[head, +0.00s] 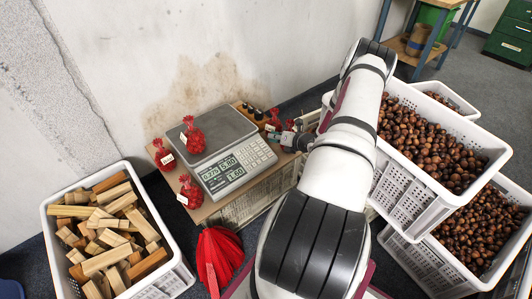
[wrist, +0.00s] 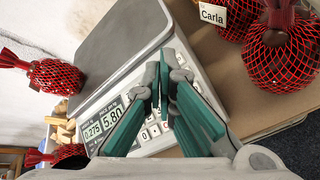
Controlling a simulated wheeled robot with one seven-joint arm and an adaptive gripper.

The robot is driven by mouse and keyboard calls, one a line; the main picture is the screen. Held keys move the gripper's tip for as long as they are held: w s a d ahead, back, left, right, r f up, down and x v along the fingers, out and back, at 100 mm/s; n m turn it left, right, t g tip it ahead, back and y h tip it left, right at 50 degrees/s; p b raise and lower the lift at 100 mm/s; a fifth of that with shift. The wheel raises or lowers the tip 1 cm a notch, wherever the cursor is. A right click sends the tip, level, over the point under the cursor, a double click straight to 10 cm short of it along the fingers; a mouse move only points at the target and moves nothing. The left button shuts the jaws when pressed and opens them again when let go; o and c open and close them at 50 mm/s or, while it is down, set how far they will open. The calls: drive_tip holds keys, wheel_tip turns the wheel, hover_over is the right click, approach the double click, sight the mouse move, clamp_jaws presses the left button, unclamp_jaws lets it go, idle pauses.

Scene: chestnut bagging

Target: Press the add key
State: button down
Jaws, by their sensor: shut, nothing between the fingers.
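The scale (head: 222,130) stands on a wooden board, with a grey pan, a display (head: 222,175) and a keypad (head: 259,154). A red net bag (head: 195,139) sits on or over the pan. In the wrist view the display (wrist: 103,124) reads 0.275 and 5.80. My gripper (head: 283,140) is at the right side of the keypad in the head view. In the wrist view my gripper (wrist: 164,78) is shut and empty, its green-grey fingers over the keypad (wrist: 150,132). They hide many keys. I cannot make out the add key or whether the fingertips touch the keypad.
More red net bags (head: 164,156) (head: 190,192) (head: 273,120) stand around the scale; one in the wrist view has a "Carla" tag (wrist: 213,14). A wood-block crate (head: 178,277) is at left, chestnut crates (head: 397,190) at right.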

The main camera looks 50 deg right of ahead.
drive_tip(key=shift+w+d+f+b, duration=0.1)
drive_tip(key=shift+w+f+b, duration=0.2)
drive_tip(key=shift+f+b, duration=0.55)
drive_tip(key=shift+w+d+f+b, duration=0.1)
drive_tip(key=shift+w+f+b, duration=0.4)
drive_tip(key=shift+f, duration=0.6)
drive_tip(key=shift+w+d+f+b, duration=0.1)
drive_tip(key=shift+w+f+b, duration=0.05)
drive_tip(key=shift+f+b, duration=0.75)
drive_tip(key=shift+f, duration=0.15)
drive_tip(key=shift+w+f, duration=0.1)
drive_tip(key=shift+f, duration=0.2)
drive_tip(key=shift+w+f+b, duration=0.1)
drive_tip(key=shift+f+b, duration=0.2)
drive_tip(key=shift+b, duration=0.25)
drive_tip(key=shift+r, duration=0.1)
drive_tip(key=shift+s+a+r+p, duration=0.1)
drive_tip(key=shift+s+r+p, duration=0.15)
drive_tip(key=shift+r+p, duration=0.4)
drive_tip(key=r+p, duration=0.1)
drive_tip(key=s+r+p, duration=0.1)
drive_tip(key=r, duration=0.1)
drive_tip(key=r+p, duration=0.1)
drive_tip(key=shift+s+a+r+p, duration=0.15)
drive_tip(key=shift+s+r+p, duration=0.1)
drive_tip(key=shift+r+p, duration=0.1)
